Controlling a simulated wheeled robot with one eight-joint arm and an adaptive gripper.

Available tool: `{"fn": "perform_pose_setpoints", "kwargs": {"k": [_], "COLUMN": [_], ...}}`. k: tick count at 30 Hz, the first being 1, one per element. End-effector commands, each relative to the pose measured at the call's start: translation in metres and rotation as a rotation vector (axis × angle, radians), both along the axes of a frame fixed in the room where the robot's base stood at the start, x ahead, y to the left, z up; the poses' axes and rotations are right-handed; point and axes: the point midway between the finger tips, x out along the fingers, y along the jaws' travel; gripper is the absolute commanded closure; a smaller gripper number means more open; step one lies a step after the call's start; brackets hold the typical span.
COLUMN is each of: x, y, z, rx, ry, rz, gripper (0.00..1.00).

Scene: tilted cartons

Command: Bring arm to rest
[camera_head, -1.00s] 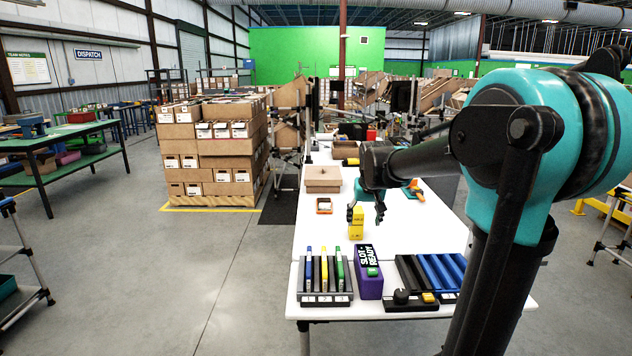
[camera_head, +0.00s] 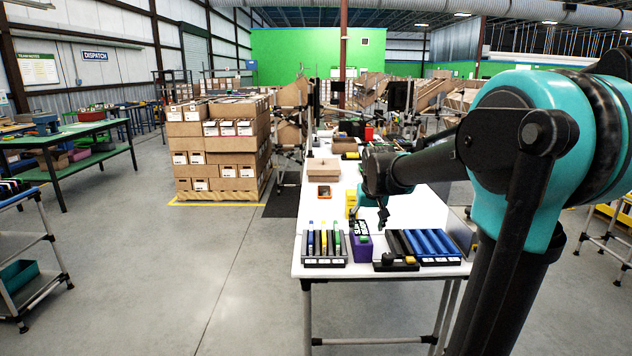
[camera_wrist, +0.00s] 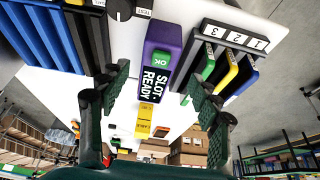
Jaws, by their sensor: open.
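My gripper (camera_head: 368,212) hangs over the white table (camera_head: 322,217) at the end of my teal and black arm. Its jaws are open, and nothing shows between them. The wrist view also shows the two fingers apart (camera_wrist: 160,98). A yellow block stack (camera_head: 350,204) stands on the table, partly hidden by the gripper in the head view; it also shows in the wrist view (camera_wrist: 145,119). A purple box (camera_head: 361,250) with a "SLOT-READY" screen and a green OK button stands nearer the table's front edge.
A dark rack (camera_head: 324,262) holds blue, yellow and green sticks over numbered slots. Right of the purple box are a black knob panel (camera_head: 394,266) and a tray with blue bars (camera_head: 432,243). A brown carton (camera_head: 323,170) stands farther back. Open floor lies left of the table.

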Motion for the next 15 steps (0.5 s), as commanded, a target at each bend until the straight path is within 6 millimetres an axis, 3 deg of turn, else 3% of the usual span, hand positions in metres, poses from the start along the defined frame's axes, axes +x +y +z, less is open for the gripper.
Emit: {"fn": "perform_pose_setpoints", "kwargs": {"k": [8, 15], "x": [-0.038, -0.097], "y": [-0.009, -0.019], "z": [-0.026, -0.066], "rx": [0.001, 0.002], "ry": [0.003, 0.008], "rz": [-0.002, -0.002], "gripper": [0.37, 0.37]}}
